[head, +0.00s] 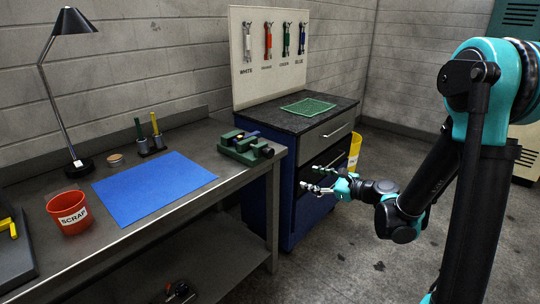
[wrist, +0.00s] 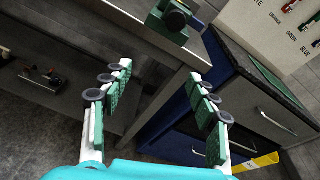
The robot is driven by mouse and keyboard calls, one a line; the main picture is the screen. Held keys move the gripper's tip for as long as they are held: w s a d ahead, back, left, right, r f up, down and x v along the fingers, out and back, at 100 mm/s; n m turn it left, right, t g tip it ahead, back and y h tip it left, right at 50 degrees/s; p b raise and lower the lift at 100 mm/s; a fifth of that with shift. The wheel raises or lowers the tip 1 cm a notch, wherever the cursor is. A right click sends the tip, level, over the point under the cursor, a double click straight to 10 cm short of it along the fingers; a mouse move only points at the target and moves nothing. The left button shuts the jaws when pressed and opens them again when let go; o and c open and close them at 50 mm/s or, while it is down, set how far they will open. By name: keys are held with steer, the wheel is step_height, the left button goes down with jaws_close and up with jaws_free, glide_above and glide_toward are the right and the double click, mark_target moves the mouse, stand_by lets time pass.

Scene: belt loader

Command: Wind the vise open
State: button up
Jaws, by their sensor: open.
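The green vise (head: 243,148) sits on the right end of the grey workbench, near its front corner. A dark round part (head: 267,152) shows at the vise's right front side; I cannot tell how far its jaws are apart. The vise also shows at the top of the wrist view (wrist: 168,22), partly cut off by the frame edge. My gripper (head: 322,182) is to the right of the vise and lower, in front of the cabinet. In the wrist view my gripper (wrist: 158,100) has its green-padded fingers spread apart with nothing between them.
A blue mat (head: 153,187), a red scrap bin (head: 69,212) and a desk lamp (head: 77,100) are on the workbench (head: 190,215). A yellow bin (head: 355,148) is beyond. Floor at front right is open.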

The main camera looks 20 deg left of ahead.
mark_target(271, 154)
steer(key=w+a+m, duration=0.1)
steer(key=w+a, duration=0.2)
steer(key=a, duration=0.3)
steer(key=w+a+r+m+y, duration=0.1)
steer(key=w+a+m, duration=0.1)
steer(key=a, duration=0.4)
steer(key=w+a+m+y, duration=0.1)
steer(key=w+a, duration=0.3)
steer(key=a, duration=0.3)
steer(key=shift+r+t, duration=0.25)
steer(key=shift+t, duration=0.15)
steer(key=shift+s, duration=0.1)
steer(key=c, duration=1.2)
